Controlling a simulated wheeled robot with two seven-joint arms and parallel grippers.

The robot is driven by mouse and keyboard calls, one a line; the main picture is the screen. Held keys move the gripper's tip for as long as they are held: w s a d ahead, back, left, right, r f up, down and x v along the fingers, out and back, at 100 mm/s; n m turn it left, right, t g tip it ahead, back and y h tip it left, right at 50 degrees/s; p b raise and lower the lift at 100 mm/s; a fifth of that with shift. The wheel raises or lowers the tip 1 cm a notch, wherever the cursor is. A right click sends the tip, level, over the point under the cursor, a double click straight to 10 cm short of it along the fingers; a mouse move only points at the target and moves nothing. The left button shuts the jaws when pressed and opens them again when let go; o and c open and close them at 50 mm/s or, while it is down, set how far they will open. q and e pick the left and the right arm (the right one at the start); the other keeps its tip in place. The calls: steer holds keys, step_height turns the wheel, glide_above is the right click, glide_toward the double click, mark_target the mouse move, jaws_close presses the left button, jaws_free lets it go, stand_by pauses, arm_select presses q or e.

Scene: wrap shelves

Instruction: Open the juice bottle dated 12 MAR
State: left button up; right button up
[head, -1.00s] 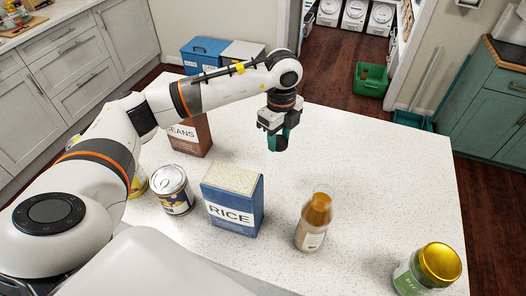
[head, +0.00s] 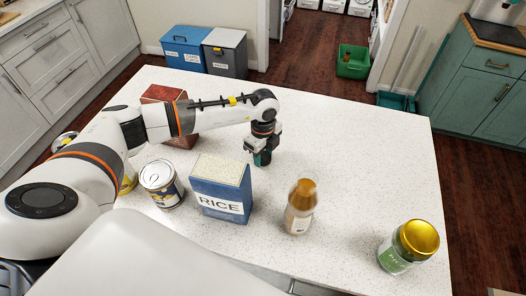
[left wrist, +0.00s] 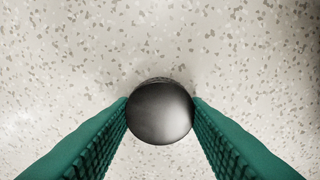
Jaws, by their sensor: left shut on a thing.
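A juice bottle (head: 299,207) with an orange-brown upper part and a pale label stands upright on the counter, right of the rice box. Its label is too small to read for a date, and I cannot tell whether a cap sits on it. My left gripper (head: 262,158) is behind and left of the bottle, pointing down close to the counter. In the left wrist view its green fingers (left wrist: 160,118) are shut on a dark round object (left wrist: 160,112), which looks like a cap. I cannot tell whether the object touches the counter. My right gripper is not in view.
The rice box (head: 222,190), a can (head: 161,185) and a brown box (head: 178,142) stand on the left of the counter (head: 350,150). A green jar with a gold lid (head: 409,246) stands at the front right. The back right of the counter is clear.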

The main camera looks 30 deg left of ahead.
arm_select(q)
steer(key=o, duration=1.1)
steer(key=shift+f, duration=0.1)
